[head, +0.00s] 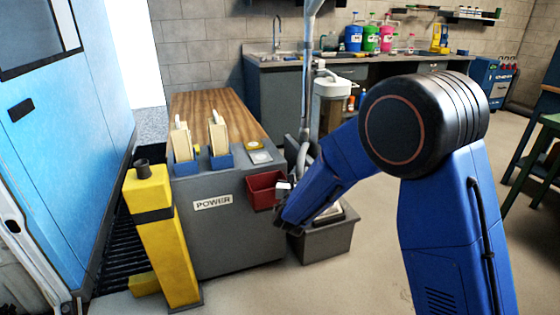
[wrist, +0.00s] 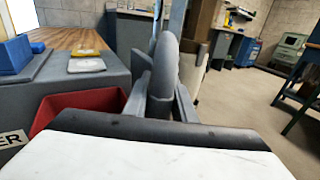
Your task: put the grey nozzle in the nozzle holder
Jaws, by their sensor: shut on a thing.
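The grey nozzle (wrist: 164,75) shows in the wrist view as a rounded, curved grey piece between the two grey fingers of my gripper (wrist: 162,108), which is shut on it. Its lower end is hidden behind my gripper's body. In the head view my arm's end is low, just right of a red open-topped bin (head: 265,189) on the grey cabinet's front. The bin also shows in the wrist view (wrist: 85,104), left of the fingers. A grey hose (head: 302,160) hangs by the cabinet's right side. I cannot tell for certain which thing is the nozzle holder.
The grey cabinet (head: 235,238) has a wooden top (head: 212,102), blue holders with pale brushes (head: 182,140), and a POWER label. A yellow post (head: 165,240) stands at its left front. A grey open box (head: 328,240) stands on the floor at right.

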